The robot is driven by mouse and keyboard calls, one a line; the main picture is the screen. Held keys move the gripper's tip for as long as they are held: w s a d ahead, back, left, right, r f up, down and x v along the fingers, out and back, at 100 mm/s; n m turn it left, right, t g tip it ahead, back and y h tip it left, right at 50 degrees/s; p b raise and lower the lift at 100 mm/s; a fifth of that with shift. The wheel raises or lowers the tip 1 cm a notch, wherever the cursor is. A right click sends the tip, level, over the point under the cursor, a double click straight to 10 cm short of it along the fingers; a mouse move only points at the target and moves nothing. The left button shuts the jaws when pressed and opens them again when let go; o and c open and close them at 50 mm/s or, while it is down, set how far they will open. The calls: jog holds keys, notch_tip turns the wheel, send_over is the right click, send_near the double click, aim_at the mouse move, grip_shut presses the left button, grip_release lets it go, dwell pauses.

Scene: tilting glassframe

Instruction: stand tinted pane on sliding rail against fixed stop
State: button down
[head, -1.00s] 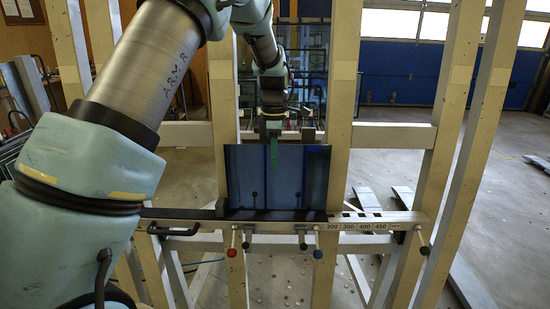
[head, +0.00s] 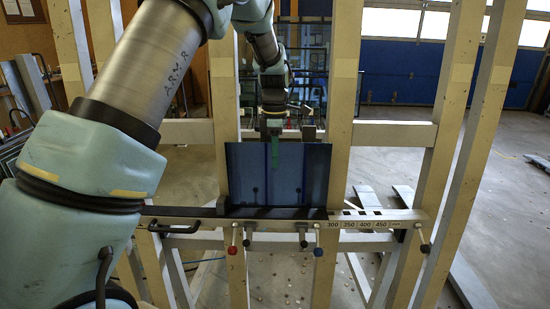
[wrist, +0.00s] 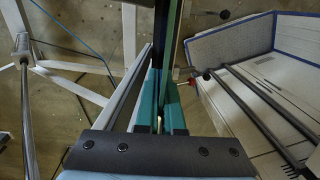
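The blue tinted pane (head: 305,178) stands upright in the head view, its lower edge along the dark top of the rail (head: 350,224). A small grey block, seemingly the fixed stop (head: 221,206), is at the pane's lower left corner; I cannot tell touching from a hair's gap. My gripper (head: 274,158) comes down over the pane's top edge, with one green finger in front of the glass. In the wrist view my gripper (wrist: 160,108) has its teal fingers close on both sides of the thin edge. It appears shut on the pane. The far finger is hidden behind the pane.
Cream uprights (head: 343,120) stand left and right of the pane. A black handle (head: 176,229) and several knobs, one red (head: 232,250) and one blue (head: 318,252), stick out from the rail's front. Metal bars (head: 367,197) lie on the floor behind. The rail's scaled right part is clear.

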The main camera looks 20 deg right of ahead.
jog(key=shift+s+a+f+b, duration=0.2)
jog(key=shift+f, duration=0.5)
jog(key=shift+s+a+f+b, duration=0.15)
jog(key=shift+s+f, duration=0.05)
jog(key=shift+f, duration=0.45)
jog(key=c, duration=1)
grip_release()
jog(key=shift+o, duration=0.2)
jog(key=shift+f, duration=0.1)
jog(key=r+p, duration=0.1)
jog(key=r, duration=0.1)
jog(key=w+r+p, duration=0.1)
jog(key=shift+d+p, duration=0.25)
jog(key=shift+p, duration=0.05)
notch_tip(320, 180, up, 2)
jog(key=shift+w+d+r+p, duration=0.1)
jog(key=shift+r+p, duration=0.05)
jog(key=shift+p, duration=0.4)
jog(key=shift+w+d+r, duration=0.1)
jog(key=shift+w+r, duration=0.05)
jog(key=shift+r, duration=1.15)
jog(key=shift+w+d+r, duration=0.1)
jog(key=shift+w+r, duration=0.05)
jog(key=shift+r, duration=1.15)
